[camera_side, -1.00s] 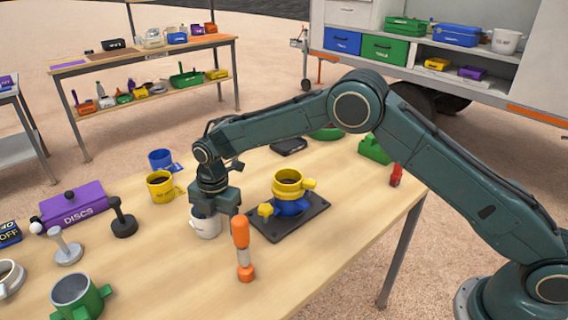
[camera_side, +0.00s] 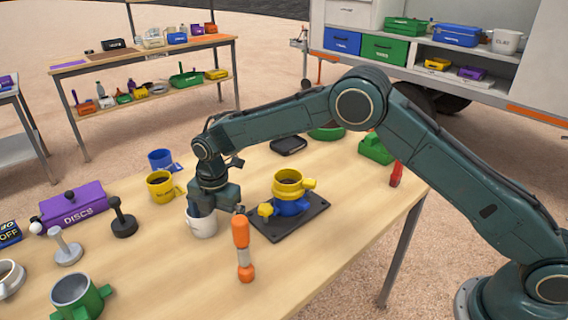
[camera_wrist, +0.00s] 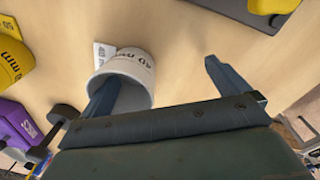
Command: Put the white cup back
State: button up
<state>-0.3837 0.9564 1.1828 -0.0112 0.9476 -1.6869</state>
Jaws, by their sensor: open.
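The white cup (camera_side: 203,226) stands on the wooden table, left of the dark base plate. In the wrist view the cup (camera_wrist: 138,66) shows dark lettering on its side, and its open mouth faces the camera. One finger reaches into the cup's mouth and the other is outside, to the right, with a gap to the wall. In the side view my gripper (camera_side: 214,208) is low over the cup and hides part of its rim. Whether a finger touches the cup cannot be told.
A yellow cup (camera_side: 160,187) and a blue cup (camera_side: 160,159) stand behind left. A yellow-and-blue mould (camera_side: 289,190) sits on the dark plate (camera_side: 313,211) to the right.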

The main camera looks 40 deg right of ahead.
notch_tip(320, 180, up, 7)
jog(key=shift+s+f, duration=0.15)
jog(key=shift+f, duration=0.05)
dwell(1.4)
jog(key=shift+d+r, duration=0.1)
dwell(0.3)
jog(key=s+d+r+m+t, duration=0.1)
jog(key=s+d+r+m, duration=0.6)
jog(key=r, duration=0.3)
jog(key=s+d+r+m+t, duration=0.2)
jog(key=s+d+r+m, duration=0.3)
jog(key=s+d+r, duration=0.35)
jog(key=s+d+m, duration=0.2)
jog(key=s+m, duration=0.2)
jog(key=s, duration=0.3)
jog(key=s+d+m+t, duration=0.1)
jog(key=s+m, duration=0.3)
jog(key=s, duration=0.4)
jog(key=s+d+f+m+t, duration=0.1)
jog(key=s+d+m, duration=0.2)
jog(key=s, duration=0.4)
jog(key=shift+s+d+m, duration=0.3)
jog(key=shift+d+m, duration=0.1)
jog(key=shift+d, duration=0.2)
